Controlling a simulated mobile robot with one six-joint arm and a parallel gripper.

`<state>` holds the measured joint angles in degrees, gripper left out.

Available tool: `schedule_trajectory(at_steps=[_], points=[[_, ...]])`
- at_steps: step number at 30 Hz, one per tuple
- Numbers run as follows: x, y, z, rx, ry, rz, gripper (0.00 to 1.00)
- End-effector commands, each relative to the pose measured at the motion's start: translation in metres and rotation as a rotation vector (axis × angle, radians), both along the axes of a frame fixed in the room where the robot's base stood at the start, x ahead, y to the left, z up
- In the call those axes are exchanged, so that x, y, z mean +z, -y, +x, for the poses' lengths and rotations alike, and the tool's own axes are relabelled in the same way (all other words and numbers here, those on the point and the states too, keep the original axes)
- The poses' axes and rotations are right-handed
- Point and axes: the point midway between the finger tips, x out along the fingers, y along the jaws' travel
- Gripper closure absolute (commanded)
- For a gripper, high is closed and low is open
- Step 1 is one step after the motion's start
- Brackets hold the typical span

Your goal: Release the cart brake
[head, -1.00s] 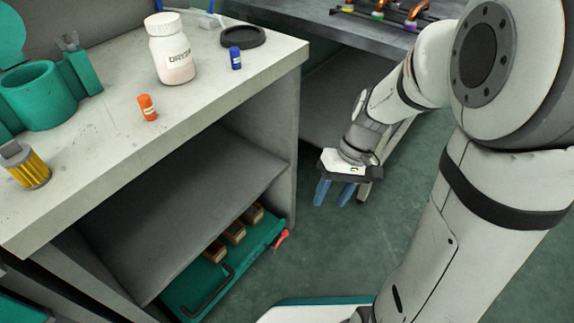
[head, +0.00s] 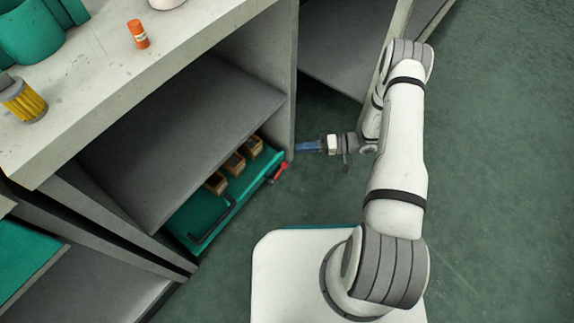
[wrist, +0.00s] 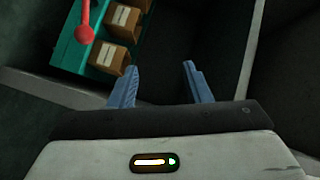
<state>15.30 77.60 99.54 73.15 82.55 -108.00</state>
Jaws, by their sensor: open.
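The cart is a low green tray (head: 205,215) under the grey bench, with a black bar handle (head: 212,222) on its near side. A red lever (head: 278,172) sticks out at its right end and is likely the brake. In the wrist view the red lever (wrist: 85,30) shows at the upper left, its round knob towards me. My gripper (head: 298,147) is just above and to the right of the lever in the head view, pointing left. In the wrist view its blue fingers (wrist: 160,80) are apart, with nothing between them, right of and apart from the lever.
Several brown boxes (head: 235,163) stand on the cart; some show in the wrist view (wrist: 108,58). The bench's upright side panel (head: 284,80) is close to my fingers. An orange bottle (head: 138,34) and a yellow filter (head: 22,98) stand on the bench top. The floor at right is clear.

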Motion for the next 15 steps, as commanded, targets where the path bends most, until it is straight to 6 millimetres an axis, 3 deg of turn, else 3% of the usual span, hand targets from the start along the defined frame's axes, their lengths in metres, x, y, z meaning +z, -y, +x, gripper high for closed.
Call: schedule_trajectory(at_steps=[1, 6, 10, 15], points=[[-0.023, 0.000, -0.004, -0.045, 0.021, 0.031, 0.56], [-0.079, 0.002, -0.012, -0.188, 0.133, 0.095, 0.56], [-0.106, 0.004, -0.019, -0.265, 0.193, 0.110, 0.56], [-0.121, 0.002, -0.023, -0.308, 0.230, 0.112, 0.56]])
